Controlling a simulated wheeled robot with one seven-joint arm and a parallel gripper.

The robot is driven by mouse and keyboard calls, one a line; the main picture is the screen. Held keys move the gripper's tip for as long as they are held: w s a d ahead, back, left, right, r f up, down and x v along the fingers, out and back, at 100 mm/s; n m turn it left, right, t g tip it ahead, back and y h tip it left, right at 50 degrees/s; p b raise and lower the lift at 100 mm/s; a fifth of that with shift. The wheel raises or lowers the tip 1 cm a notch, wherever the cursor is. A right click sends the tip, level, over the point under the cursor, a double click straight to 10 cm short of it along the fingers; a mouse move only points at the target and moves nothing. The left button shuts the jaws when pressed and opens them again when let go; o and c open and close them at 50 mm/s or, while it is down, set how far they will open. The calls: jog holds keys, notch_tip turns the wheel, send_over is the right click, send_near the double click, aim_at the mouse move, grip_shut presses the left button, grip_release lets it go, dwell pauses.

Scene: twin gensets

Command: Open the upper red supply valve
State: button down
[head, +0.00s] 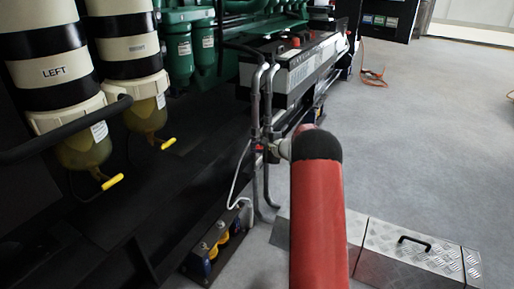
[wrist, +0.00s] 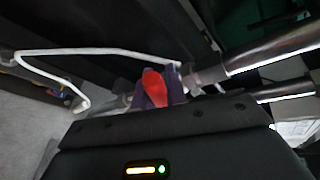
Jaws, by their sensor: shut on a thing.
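The red supply valve handle (wrist: 153,84) shows in the wrist view, beside metal pipes. My gripper (wrist: 154,98) is shut on this handle, with its dark fingers on either side of it. In the head view a small red part of the valve (head: 259,147) shows at the grey vertical pipes (head: 255,105). My gripper is at those pipes there, mostly hidden behind my red arm. Whether this is the upper of several valves, and how far its handle is turned, I cannot tell.
A thin white line (head: 236,180) bends down beside the pipes. A battery box (head: 305,68) stands behind them. Two filter bowls with yellow levers (head: 113,181) hang at left. Metal tread-plate covers (head: 405,253) lie at lower right. Grey floor (head: 430,140) at right is open.

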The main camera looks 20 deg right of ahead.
jog(key=c, duration=1.4)
grip_release()
